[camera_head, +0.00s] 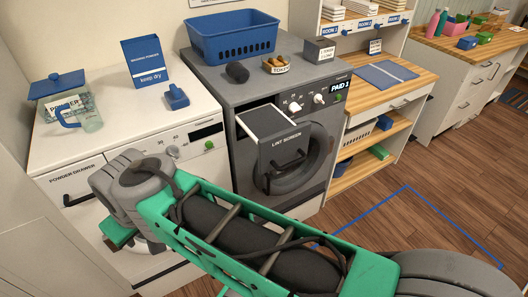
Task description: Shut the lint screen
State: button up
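The lint screen (287,150) is a grey drawer with a light top and a dark handle (288,163). It stands pulled out from the front of the dark grey dryer (228,88), above and partly in front of the round door. Its front is labelled "LINT SCREEN". My green and grey arm crosses the lower part of the head view, below and in front of the machines, apart from the lint screen in the picture. My gripper's fingers do not show, so I cannot see whether they are open or shut.
A white washer (123,137) with a powder drawer stands left of the dryer. A blue basket (233,40), a dark lump and a bowl labelled "TOKENS" (276,66) sit on the dryer. A wooden shelf unit (390,80) stands to the right. Blue tape marks open wood floor (420,215).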

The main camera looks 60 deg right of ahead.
aim_at(279, 141)
jog(key=u, duration=0.3)
jog(key=i, duration=0.8)
jog(key=z, duration=3.1)
jog(key=k, duration=0.45)
jog(key=u, duration=0.9)
jog(key=i, duration=0.3)
jog(key=z, duration=0.25)
